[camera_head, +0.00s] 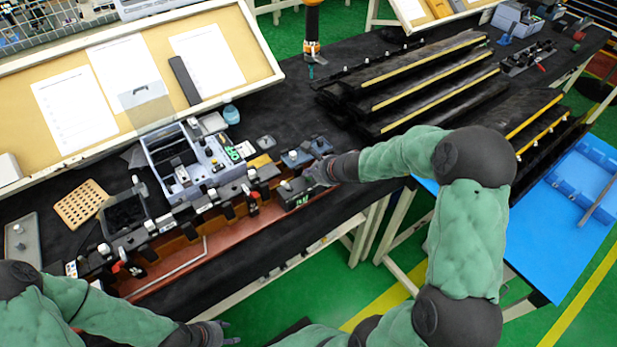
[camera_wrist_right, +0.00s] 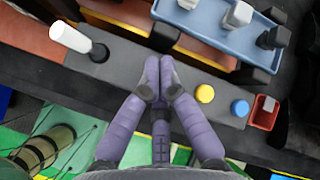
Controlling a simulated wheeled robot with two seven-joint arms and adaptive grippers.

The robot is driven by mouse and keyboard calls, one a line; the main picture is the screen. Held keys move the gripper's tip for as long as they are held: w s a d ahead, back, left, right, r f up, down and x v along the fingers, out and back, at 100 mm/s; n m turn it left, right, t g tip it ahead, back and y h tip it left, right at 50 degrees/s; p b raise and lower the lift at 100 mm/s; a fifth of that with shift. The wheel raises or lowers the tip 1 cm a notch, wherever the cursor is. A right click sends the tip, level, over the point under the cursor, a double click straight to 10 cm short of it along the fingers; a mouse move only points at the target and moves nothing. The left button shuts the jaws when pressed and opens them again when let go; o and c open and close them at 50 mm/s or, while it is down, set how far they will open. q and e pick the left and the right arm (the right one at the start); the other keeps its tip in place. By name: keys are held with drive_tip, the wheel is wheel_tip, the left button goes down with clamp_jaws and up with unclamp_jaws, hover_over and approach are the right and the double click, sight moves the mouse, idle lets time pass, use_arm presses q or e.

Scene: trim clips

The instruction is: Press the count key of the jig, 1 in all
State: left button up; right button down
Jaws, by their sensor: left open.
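The long jig (camera_head: 180,255) with a reddish bed and a black clip rail lies along the table's front edge. A dark box (camera_head: 291,194) with a small green display is at its right end. My right gripper (camera_head: 318,176) is beside that box. In the right wrist view its fingers (camera_wrist_right: 157,75) are together and empty, over a grey bar (camera_wrist_right: 125,75). On the bar are a yellow round button (camera_wrist_right: 204,93) and a blue one (camera_wrist_right: 240,108), right of the fingers. I cannot tell which is the count key. My left gripper (camera_head: 222,333) is open and empty at the bottom.
A red square holder (camera_wrist_right: 264,112) and a white-handled black knob (camera_wrist_right: 72,38) flank the buttons. A blue-grey tray (camera_wrist_right: 205,25) with grey blocks is beyond. A grey bin (camera_head: 170,155) stands behind the jig. Black stepped racks (camera_head: 420,80) stand right.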

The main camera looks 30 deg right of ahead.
sight(310, 179)
drive_tip(key=shift+f+b, duration=0.35)
drive_tip(key=shift+b, duration=0.05)
idle(0.4)
drive_tip(key=shift+r, duration=0.1)
drive_tip(key=shift+r+p, duration=0.7)
drive_tip(key=shift+r, duration=0.1)
wheel_tip(310, 179, up, 5)
drive_tip(key=p, duration=0.4)
idle(0.3)
idle(0.8)
